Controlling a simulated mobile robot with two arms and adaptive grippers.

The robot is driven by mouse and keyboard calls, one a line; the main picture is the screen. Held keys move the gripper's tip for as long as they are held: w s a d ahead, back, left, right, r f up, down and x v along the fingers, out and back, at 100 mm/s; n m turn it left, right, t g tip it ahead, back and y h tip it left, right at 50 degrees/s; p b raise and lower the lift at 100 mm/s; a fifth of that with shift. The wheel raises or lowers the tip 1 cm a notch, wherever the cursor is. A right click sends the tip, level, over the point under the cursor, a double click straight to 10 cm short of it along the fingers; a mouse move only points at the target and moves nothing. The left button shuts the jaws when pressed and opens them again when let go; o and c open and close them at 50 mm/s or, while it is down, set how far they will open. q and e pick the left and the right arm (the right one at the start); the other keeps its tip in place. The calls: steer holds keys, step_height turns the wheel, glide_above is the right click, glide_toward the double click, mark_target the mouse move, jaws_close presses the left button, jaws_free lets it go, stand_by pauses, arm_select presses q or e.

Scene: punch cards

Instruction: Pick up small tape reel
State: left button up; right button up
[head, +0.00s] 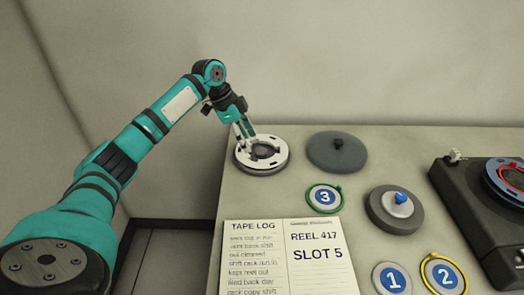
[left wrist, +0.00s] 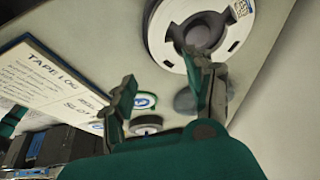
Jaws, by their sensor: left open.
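A white tape reel (head: 279,157) with a dark centre lies flat near the table's back left corner. It also shows large in the left wrist view (left wrist: 157,32), with a small label on its rim. My left gripper (head: 246,133) is open above the reel's left back side. In the left wrist view one finger of the gripper (left wrist: 160,70) overlaps the reel and the other is out over the table. I cannot tell whether a finger touches it. Small discs numbered 3 (head: 324,198), 1 (head: 391,281) and 2 (head: 444,276) lie further right. My right gripper is out of view.
A dark grey disc with a knob (head: 337,155) lies right of the white reel. A grey disc with a blue knob (head: 394,214) and a black tape machine (head: 459,195) are further right. The open tape log (head: 284,258) lies at the front. A wall stands behind.

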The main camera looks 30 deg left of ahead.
arm_select(q)
glide_above(260, 164)
steer(key=s+a, duration=0.1)
steer(key=a, duration=0.1)
step_height(260, 164, down, 4)
steer(key=shift+s+f, duration=0.1)
steer(key=shift+f, duration=0.15)
steer(key=shift+d+f, duration=0.2)
steer(key=shift+f, duration=0.15)
steer(key=p+x, duration=0.1)
steer(key=x, duration=0.4)
steer(key=shift+a, duration=0.15)
steer(key=shift+f, duration=0.1)
jaws_close()
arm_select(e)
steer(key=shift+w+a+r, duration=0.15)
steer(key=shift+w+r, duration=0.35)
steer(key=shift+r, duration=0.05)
